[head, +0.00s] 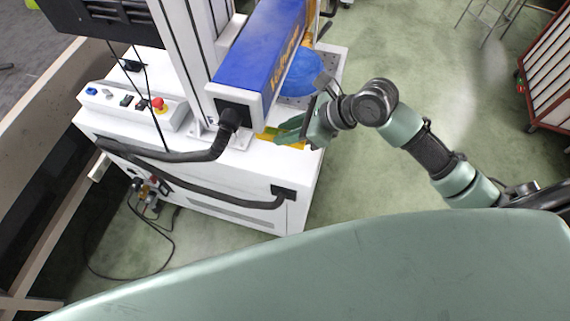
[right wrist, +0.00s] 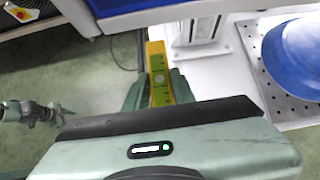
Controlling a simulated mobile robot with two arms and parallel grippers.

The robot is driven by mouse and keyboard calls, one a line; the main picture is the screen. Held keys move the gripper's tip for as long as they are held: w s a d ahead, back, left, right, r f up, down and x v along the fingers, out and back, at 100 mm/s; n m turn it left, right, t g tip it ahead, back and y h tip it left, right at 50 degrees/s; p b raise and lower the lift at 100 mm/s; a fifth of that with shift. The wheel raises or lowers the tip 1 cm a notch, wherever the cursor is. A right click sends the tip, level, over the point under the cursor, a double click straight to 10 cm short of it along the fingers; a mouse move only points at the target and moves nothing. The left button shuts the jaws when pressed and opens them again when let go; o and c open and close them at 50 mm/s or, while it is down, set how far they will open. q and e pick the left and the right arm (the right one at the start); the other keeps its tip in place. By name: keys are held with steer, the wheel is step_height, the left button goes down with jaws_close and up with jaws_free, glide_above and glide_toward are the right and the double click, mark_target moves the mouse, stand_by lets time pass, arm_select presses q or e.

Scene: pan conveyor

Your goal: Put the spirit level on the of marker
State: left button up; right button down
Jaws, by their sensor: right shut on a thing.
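The spirit level (right wrist: 158,66) is a yellow bar with green windows. My right gripper (right wrist: 158,92) is shut on it in the right wrist view, its green fingers on both sides. In the head view, part of the level (head: 267,134) shows below the blue laser head, at the white marker machine's top (head: 243,161); my right gripper (head: 291,131) covers much of it. I cannot tell whether the level touches the machine. In the right wrist view, what looks like my left arm (right wrist: 28,112) shows small at the left; its fingers are too small to read.
A blue dome (head: 304,74) sits on the machine's perforated plate (head: 333,62), close beside my right gripper. The blue laser head (head: 262,52) and a black cable (head: 190,156) are near. A control box with a red button (head: 158,103) stands left.

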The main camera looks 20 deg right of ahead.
step_height(320, 180, down, 16)
steer(key=shift+r+b, duration=0.2)
steer(key=shift+b, duration=0.15)
steer(key=shift+f, duration=0.1)
steer(key=c, duration=1.2)
jaws_free()
steer(key=shift+o, duration=0.2)
steer(key=v, duration=1.2)
